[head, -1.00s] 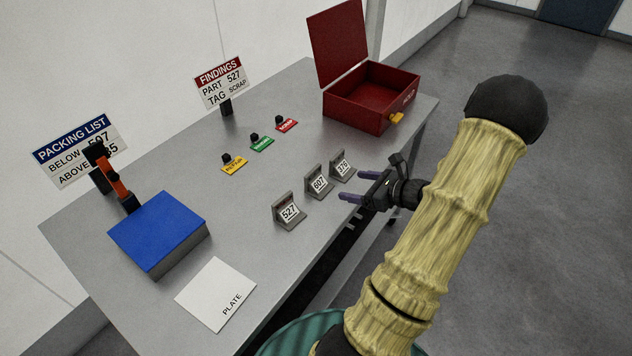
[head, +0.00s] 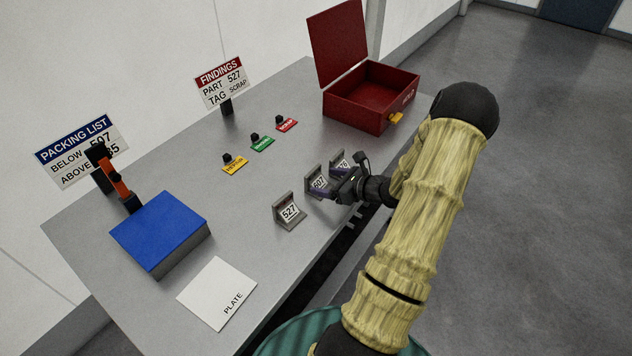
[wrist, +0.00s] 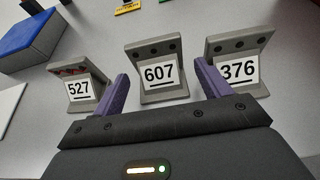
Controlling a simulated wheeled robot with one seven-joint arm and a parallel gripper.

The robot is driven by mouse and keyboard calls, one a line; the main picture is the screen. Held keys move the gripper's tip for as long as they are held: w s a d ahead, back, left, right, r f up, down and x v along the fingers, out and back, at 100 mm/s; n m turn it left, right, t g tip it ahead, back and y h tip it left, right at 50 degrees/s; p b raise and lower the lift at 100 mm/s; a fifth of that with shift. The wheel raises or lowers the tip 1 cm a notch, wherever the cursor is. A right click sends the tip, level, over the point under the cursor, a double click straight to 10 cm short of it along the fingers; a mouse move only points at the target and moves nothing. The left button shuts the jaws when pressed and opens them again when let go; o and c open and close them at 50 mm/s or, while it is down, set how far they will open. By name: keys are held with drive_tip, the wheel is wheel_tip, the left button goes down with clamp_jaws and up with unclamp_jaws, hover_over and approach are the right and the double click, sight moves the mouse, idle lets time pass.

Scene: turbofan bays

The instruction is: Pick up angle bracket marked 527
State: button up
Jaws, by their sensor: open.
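The angle bracket marked 527 (head: 289,211) is a grey bracket with a white label, standing on the grey table near its front edge. In the wrist view it is at the left (wrist: 77,90), left of my gripper's fingers. My gripper (head: 328,190) is open and empty, in front of and partly over the brackets marked 607 and 376 in the head view. In the wrist view my purple fingers (wrist: 161,90) stand on either side of the bracket marked 607 (wrist: 159,73), apart from bracket 527.
The bracket marked 376 (wrist: 237,68) stands right of 607. A red open box (head: 352,112) is at the table's back right. Yellow, green and red tags lie behind the brackets. A blue block (head: 158,230) and white plate sheet (head: 217,292) lie left. Two signs stand behind.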

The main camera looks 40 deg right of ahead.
sight(317, 179)
drive_tip(key=p+x, duration=0.1)
drive_tip(key=x, duration=0.3)
drive_tip(key=shift+w+a+f, duration=0.25)
drive_tip(key=shift+c, duration=0.3)
drive_tip(key=c, duration=0.8)
drive_tip(key=shift+r, duration=0.2)
wheel_tip(317, 179, up, 10)
drive_tip(key=shift+f+b, duration=0.15)
drive_tip(key=shift+b, duration=0.2)
